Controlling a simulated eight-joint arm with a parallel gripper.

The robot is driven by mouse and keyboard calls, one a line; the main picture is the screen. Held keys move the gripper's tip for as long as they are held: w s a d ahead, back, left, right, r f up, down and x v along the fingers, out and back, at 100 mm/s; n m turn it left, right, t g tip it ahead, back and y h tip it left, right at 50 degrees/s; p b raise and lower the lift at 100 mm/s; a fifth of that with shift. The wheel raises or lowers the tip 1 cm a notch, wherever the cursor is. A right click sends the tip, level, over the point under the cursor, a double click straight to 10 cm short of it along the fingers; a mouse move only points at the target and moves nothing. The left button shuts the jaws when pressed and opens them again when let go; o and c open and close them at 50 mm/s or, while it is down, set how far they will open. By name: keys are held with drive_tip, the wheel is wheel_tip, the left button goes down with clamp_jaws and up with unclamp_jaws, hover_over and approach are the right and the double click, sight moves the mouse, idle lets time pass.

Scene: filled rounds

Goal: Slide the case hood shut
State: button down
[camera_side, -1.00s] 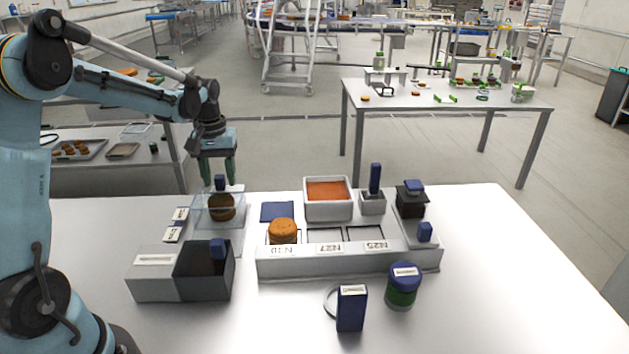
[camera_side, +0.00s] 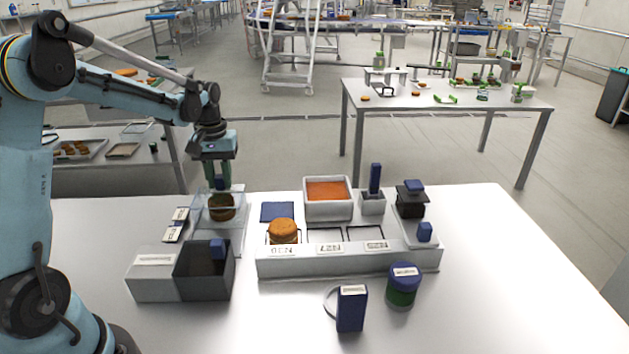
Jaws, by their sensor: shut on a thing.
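The case hood (camera_side: 205,207) is a clear box with a blue knob (camera_side: 220,184) on top, at the left of the table. A browned filled round (camera_side: 222,208) shows through its clear wall. The hood stands on a pale base plate (camera_side: 236,240). My gripper (camera_side: 220,181) comes down from above with its green fingers shut on the blue knob. The fingers partly cover the knob, and the exact contact is too small to see.
A grey and black open box (camera_side: 205,272) stands just in front of the hood. Two label cards (camera_side: 177,222) lie at its left. A white rack (camera_side: 345,260) with a stacked round (camera_side: 283,231) is at right. A blue-lidded jar (camera_side: 403,287) and blue box (camera_side: 351,308) stand in front.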

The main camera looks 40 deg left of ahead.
drive_tip(key=shift+w+a, duration=0.65)
drive_tip(key=c, duration=1)
unclamp_jaws()
drive_tip(key=shift+o, duration=0.2)
drive_tip(key=shift+r, duration=0.1)
wheel_tip(320, 180, up, 12)
drive_tip(key=s+d+f+m+t, duration=0.3)
drive_tip(key=s+d, duration=0.3)
drive_tip(key=d, duration=0.4)
drive_tip(key=s+d+f+m+t, duration=0.2)
drive_tip(key=s+d+m+t, duration=0.2)
drive_tip(key=d, duration=0.6)
drive_tip(key=shift+s+d+f+m, duration=0.4)
drive_tip(key=shift+s+m, duration=0.45)
drive_tip(key=shift+m, duration=0.15)
